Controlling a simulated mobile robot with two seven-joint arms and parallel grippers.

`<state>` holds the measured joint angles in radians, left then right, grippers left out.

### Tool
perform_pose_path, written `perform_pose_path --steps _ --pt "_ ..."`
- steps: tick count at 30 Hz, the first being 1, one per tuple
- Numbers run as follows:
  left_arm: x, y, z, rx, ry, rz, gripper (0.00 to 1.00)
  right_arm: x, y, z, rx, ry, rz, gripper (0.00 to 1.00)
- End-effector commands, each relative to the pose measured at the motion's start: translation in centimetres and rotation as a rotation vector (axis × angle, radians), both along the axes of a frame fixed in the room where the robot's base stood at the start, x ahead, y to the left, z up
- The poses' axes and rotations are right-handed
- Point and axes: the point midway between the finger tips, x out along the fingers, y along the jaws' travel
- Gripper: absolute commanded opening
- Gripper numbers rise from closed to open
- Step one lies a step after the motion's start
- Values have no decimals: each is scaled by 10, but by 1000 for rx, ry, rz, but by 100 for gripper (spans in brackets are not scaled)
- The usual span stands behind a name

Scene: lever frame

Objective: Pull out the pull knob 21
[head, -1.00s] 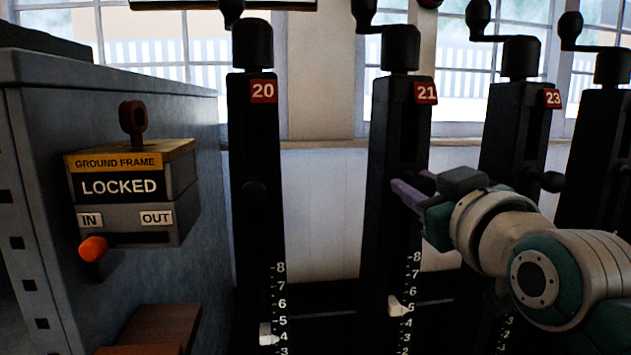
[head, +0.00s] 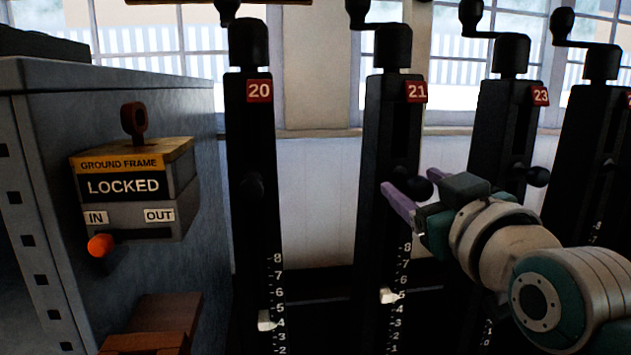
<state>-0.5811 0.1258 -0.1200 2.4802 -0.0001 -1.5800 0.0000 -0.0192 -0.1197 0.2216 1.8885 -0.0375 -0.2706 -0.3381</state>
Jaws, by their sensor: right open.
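The post marked 21 (head: 388,130) stands right of the middle, with a red number plate near its top. Its pull knob, a dark round ball (head: 419,188), is on the post's front below the plate and is partly covered by my right gripper. My right gripper (head: 408,185) comes in from the right and is open, with purple fingertips. One fingertip is below and left of the knob, the other above and right of it. The knob appears between or just beyond the fingers; contact is not clear. My left gripper is out of view.
Post 20 (head: 250,130) with its own dark knob stands to the left, and post 23 (head: 497,120) to the right. A ground frame box (head: 130,185) reading LOCKED, with an orange knob (head: 101,245), is on the grey cabinet (head: 60,120). Crank handles top the posts.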

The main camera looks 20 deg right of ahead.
Motion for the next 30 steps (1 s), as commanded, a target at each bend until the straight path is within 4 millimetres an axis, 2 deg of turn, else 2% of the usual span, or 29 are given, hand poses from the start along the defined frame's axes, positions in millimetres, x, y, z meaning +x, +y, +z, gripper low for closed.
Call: perform_pose_path --steps 8,21,25,30 --pt "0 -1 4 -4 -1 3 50 -7 2 0 0 3 0 66" --pt "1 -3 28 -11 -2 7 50 -80 19 0 1 5 0 66" --pt "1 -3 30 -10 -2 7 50 -92 22 0 1 2 0 66" --pt "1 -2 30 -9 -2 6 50 -97 23 0 0 1 0 66"
